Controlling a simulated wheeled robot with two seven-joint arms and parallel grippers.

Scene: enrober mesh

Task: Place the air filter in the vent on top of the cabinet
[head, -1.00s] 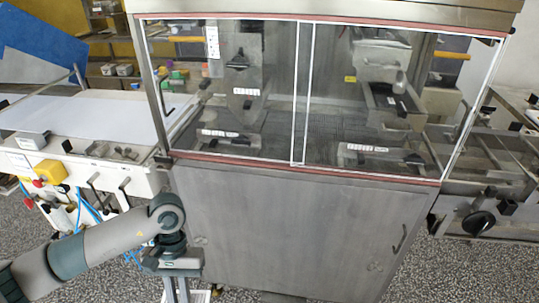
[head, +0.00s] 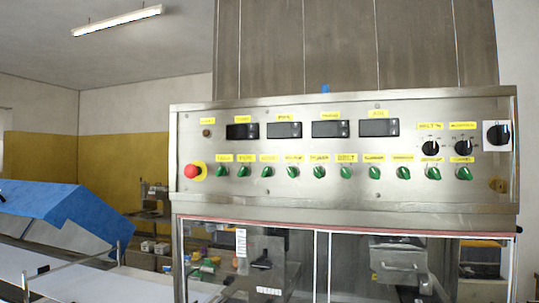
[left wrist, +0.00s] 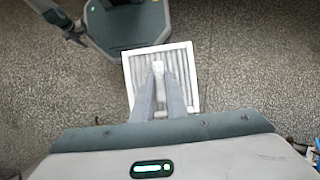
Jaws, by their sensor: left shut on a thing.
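In the left wrist view, my left gripper (left wrist: 159,70) is shut on the air filter (left wrist: 183,62), a square pleated panel with a white frame. The fingers grip it near its middle and it hangs over the speckled floor. The cabinet shows in the head view, with a steel control panel (head: 300,190) above its glass front (head: 275,262). A tall grey metal block (head: 355,50) rises behind the panel. The vent on top cannot be made out. Neither gripper shows in the head view now, and my right gripper is in no view.
The control panel has a red emergency button (head: 194,171), several green knobs and small displays. A blue slanted cover (head: 85,210) stands over a conveyor at the left. In the left wrist view, the speckled floor (left wrist: 250,50) is mostly clear around the filter.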

